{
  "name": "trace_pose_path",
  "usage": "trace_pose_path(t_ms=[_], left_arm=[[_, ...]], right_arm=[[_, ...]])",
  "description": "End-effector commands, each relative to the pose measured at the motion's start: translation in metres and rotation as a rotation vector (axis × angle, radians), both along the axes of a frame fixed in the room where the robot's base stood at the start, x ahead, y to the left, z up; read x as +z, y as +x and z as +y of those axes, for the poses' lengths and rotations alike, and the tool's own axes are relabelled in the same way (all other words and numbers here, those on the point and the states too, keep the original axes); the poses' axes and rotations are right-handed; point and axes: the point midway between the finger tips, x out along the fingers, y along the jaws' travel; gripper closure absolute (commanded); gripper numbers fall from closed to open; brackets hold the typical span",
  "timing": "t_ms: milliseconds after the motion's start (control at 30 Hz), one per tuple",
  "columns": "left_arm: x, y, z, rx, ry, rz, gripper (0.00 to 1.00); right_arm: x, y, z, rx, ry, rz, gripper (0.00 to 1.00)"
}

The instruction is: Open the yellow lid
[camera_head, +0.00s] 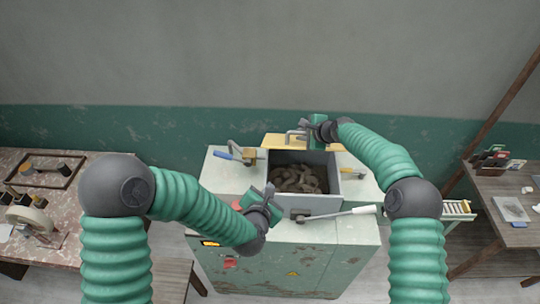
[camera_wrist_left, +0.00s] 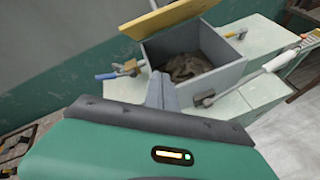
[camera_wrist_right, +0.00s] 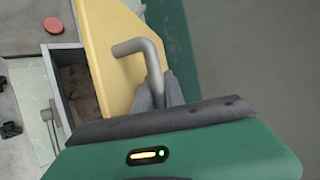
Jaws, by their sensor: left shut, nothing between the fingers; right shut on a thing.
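The yellow lid (camera_head: 277,141) stands raised at the back of the grey box, so the box is open. Its grey bent handle (camera_wrist_right: 138,48) shows in the right wrist view. My right gripper (camera_head: 303,134) is shut on this handle; the fingers (camera_wrist_right: 163,95) meet around its lower leg. The lid also shows at the top of the left wrist view (camera_wrist_left: 165,16). My left gripper (camera_head: 268,194) is shut and empty in front of the box's left front corner. Its closed fingertips show in the left wrist view (camera_wrist_left: 160,88).
The box (camera_head: 322,168) holds brown clay trimmings (camera_head: 298,179) and sits in a pale green cabinet (camera_head: 290,262). Clamps with blue (camera_head: 222,155) and yellow (camera_head: 352,172) grips flank it. A white-handled lever (camera_head: 345,213) runs along the front. A red button (camera_wrist_right: 53,25) is on the top.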

Motion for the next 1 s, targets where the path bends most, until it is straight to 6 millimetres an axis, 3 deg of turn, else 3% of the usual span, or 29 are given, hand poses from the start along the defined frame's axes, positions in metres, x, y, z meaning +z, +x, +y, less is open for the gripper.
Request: trace_pose_path(t_ms=[100, 267, 467, 833, 900, 1000], left_arm=[[0.004, 0.01, 0.0, 0.22, -0.291, -0.037, 1.0], [0.008, 0.016, 0.003, 0.36, -0.48, -0.073, 1.0], [0.001, 0.037, 0.004, 0.374, -0.5, -0.078, 1.0], [-0.029, 0.111, 0.003, 0.371, -0.496, -0.078, 1.0], [-0.012, 0.119, 0.004, 0.367, -0.495, -0.083, 1.0], [-0.002, 0.126, 0.004, 0.368, -0.495, -0.08, 1.0]], right_arm=[[0.001, 0.001, -0.004, -0.005, -0.003, -0.004, 1.0], [0.0, 0.001, -0.004, -0.006, -0.004, -0.003, 1.0], [0.0, 0.001, -0.004, -0.006, -0.004, -0.003, 1.0], [0.001, 0.001, -0.004, -0.005, -0.005, -0.004, 1.0], [0.001, 0.001, -0.004, -0.005, -0.005, -0.004, 1.0], [0.0, 0.001, -0.004, -0.006, -0.004, -0.004, 1.0]])
